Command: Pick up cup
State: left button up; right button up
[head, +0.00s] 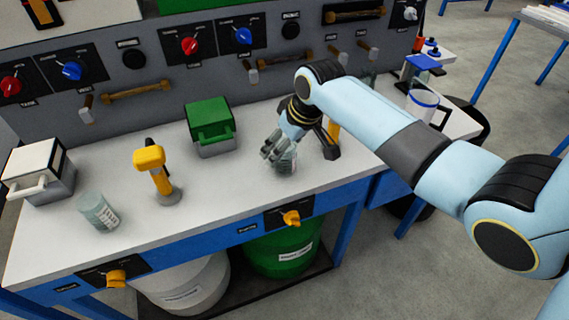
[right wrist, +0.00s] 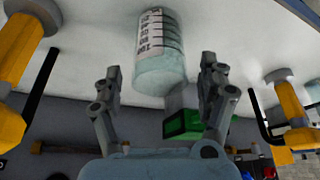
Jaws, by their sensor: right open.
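A clear measuring cup (head: 287,164) with a printed scale stands on the white bench top, partly hidden by my right gripper (head: 272,148). In the right wrist view the cup (right wrist: 162,60) lies ahead of and between the two spread fingers of my right gripper (right wrist: 161,75), with gaps on both sides. The gripper is open and empty. A second, similar cup (head: 98,211) stands near the bench's front left. My left gripper is not in view.
A yellow-handled lever (head: 151,160) stands left of the gripper, and another yellow handle (head: 333,132) stands close on its right. A green box (head: 210,123) sits behind, and a white box (head: 40,170) at far left. The control panel (head: 165,65) rises at the back.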

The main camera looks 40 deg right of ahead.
jog(key=c, duration=1.4)
